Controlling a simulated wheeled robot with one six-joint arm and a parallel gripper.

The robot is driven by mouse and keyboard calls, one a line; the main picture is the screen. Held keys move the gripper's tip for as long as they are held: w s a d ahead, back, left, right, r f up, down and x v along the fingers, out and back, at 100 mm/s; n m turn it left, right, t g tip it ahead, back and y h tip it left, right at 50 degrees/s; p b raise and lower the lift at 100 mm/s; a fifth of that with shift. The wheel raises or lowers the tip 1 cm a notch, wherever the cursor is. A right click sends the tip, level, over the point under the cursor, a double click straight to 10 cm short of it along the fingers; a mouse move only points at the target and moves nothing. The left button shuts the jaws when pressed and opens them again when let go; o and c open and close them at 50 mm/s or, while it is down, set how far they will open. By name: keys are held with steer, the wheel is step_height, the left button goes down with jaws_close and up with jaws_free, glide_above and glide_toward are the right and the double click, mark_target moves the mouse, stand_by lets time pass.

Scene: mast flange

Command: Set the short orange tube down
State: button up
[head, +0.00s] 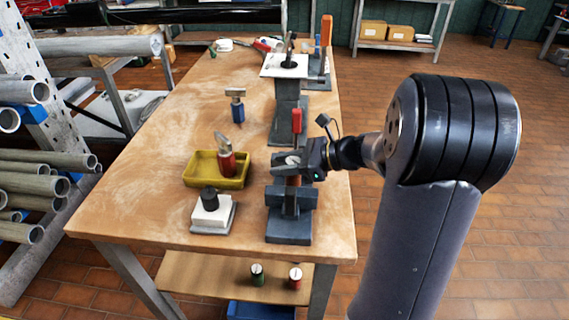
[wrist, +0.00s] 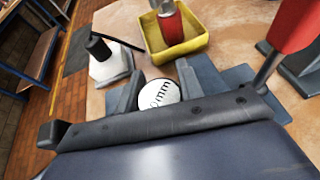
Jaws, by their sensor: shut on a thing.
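My gripper (head: 294,170) is shut on the short orange tube (head: 293,182), holding it upright. In the wrist view, the tube's round white top with dark lettering (wrist: 160,93) shows between the two fingers (wrist: 160,90). In the head view, only a narrow strip of orange shows below my gripper. The tube is over the dark blue-grey block-shaped fixture (head: 289,228) at the table's near right. Its lower end is hidden, so I cannot tell whether it touches the fixture.
A yellow tray (head: 196,178) with a red-handled tool (head: 227,165) stands to the left. A white block with a black knob (head: 212,215) is in front of the tray. A red handle (head: 297,121) rises behind my gripper. The table's left middle (head: 150,165) is clear.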

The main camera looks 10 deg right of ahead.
steer(key=o, duration=0.6)
steer(key=shift+f, duration=0.15)
steer(key=shift+c, duration=0.2)
steer(key=o, duration=0.5)
steer(key=shift+c, duration=0.2)
steer(key=shift+r, duration=0.35)
steer(key=shift+d+r, duration=0.1)
steer(key=shift+d, duration=0.25)
steer(key=v, duration=1.1)
steer(key=shift+s+p, duration=0.25)
steer(key=shift+p, duration=0.15)
